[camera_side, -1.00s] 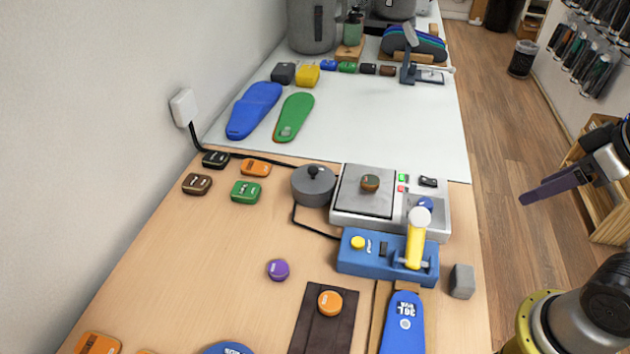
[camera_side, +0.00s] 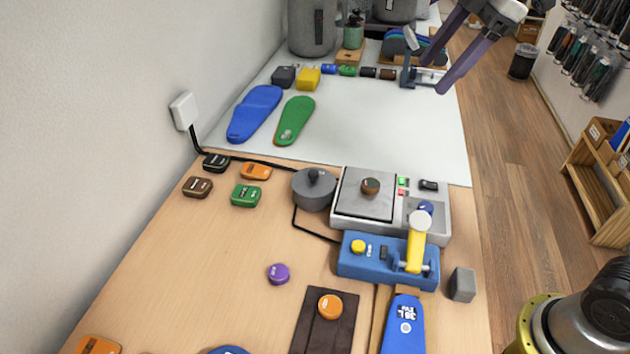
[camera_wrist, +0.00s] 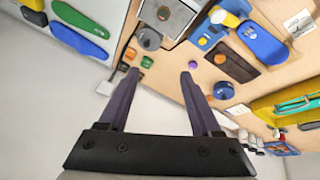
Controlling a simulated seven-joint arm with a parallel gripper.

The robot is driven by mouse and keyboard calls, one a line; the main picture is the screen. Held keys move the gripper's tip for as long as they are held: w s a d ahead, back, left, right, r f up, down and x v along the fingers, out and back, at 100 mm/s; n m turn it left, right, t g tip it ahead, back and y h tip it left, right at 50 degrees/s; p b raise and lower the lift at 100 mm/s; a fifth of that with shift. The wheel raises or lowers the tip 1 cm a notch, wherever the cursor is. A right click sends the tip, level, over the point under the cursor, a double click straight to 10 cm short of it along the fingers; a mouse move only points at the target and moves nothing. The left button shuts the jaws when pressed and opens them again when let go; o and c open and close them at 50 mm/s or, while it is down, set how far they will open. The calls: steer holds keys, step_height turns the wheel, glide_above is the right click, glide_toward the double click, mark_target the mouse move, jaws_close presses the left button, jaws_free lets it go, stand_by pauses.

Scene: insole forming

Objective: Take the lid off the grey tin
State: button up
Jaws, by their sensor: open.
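The grey tin (camera_side: 312,198) is a low round pot on the wooden table, left of the flat press. Its grey lid (camera_side: 317,181) with a dark knob sits on top. In the wrist view the tin (camera_wrist: 150,40) lies beyond my fingertips, a little left of the middle. My gripper (camera_side: 432,78) is open and empty, high above the table at the upper right in the side view. Its two dark purple fingers (camera_wrist: 160,74) stand wide apart in the wrist view, and the tin is well clear of them.
The flat press (camera_side: 350,215) stands right beside the tin, with a blue lever device (camera_side: 352,262) in front. A black cable runs around the tin. Bare wood lies in front.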

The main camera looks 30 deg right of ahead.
steer(key=w+a+f+n+g, duration=0.1)
steer(key=w+a+f+n, duration=0.1)
steer(key=w, duration=0.6)
steer(key=g+y, duration=0.1)
steer(key=g, duration=0.1)
glide_above(313, 172)
steer(key=d, duration=0.3)
steer(key=shift+n, duration=0.4)
step_height(313, 172, down, 20)
steer(key=shift+d+r, duration=0.1)
steer(key=shift+r, duration=0.1)
steer(key=shift+s+a+x, duration=0.1)
steer(key=shift+s+x, duration=0.05)
steer(key=shift+x, duration=1.35)
steer(key=shift+s+a+x, duration=0.1)
steer(key=shift+s+x, duration=0.05)
steer(key=shift+x, duration=1.35)
steer(key=shift+r, duration=0.1)
jaws_close()
